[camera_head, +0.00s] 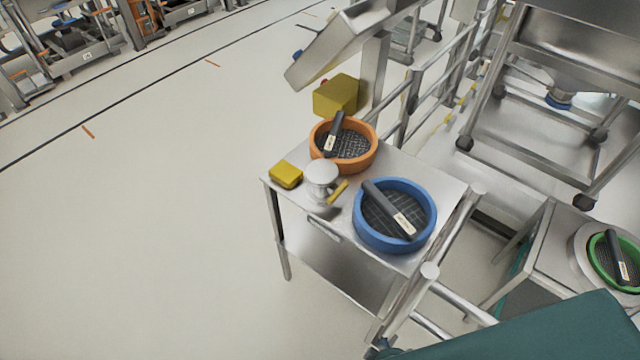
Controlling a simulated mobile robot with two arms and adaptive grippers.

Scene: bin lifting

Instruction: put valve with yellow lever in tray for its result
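The valve (321,173) is a silvery-white metal piece with a round top, standing on a steel table. An orange round tray (368,160) with a dark mesh floor is behind the valve. A blue round tray (365,237) with a similar mesh is to its right. A green-rimmed round tray (593,262) sits on another steel stand at the far right and is partly cut off. Each tray has a black bar with a pale label lying across it. Neither of my grippers is in view.
A small yellow block (285,174) lies left of the valve near the edge of the steel table (292,205). A larger yellow box (337,94) is behind the orange tray. Metal rails (405,318) run along the table's right side. Open floor (150,220) lies to the left.

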